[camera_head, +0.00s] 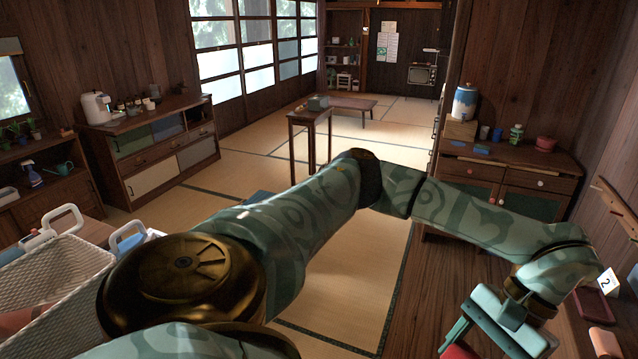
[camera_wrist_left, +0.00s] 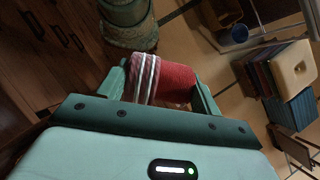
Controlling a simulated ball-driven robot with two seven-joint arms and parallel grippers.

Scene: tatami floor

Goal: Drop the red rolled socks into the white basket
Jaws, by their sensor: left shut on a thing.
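My left arm crosses the head view from the left, and its left gripper (camera_head: 478,338) is low at the right. The gripper is shut on the red rolled socks (camera_head: 460,352), which show only partly at the bottom edge. In the left wrist view the red socks (camera_wrist_left: 178,84) with white stripes sit between the two fingers. The white basket (camera_head: 62,262), with woven walls, stands at the lower left, far from the gripper. It is cut off by the picture edge and partly behind my arm. My right gripper is not in view.
A pinkish thing (camera_head: 14,322) lies in the basket. A white-handled container (camera_head: 132,238) stands beside it. A wooden surface (camera_head: 440,285) lies under the gripper, with a card marked 2 (camera_head: 608,282) at right. A drawer cabinet (camera_head: 500,178) stands behind. The tatami floor (camera_head: 385,135) beyond is open.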

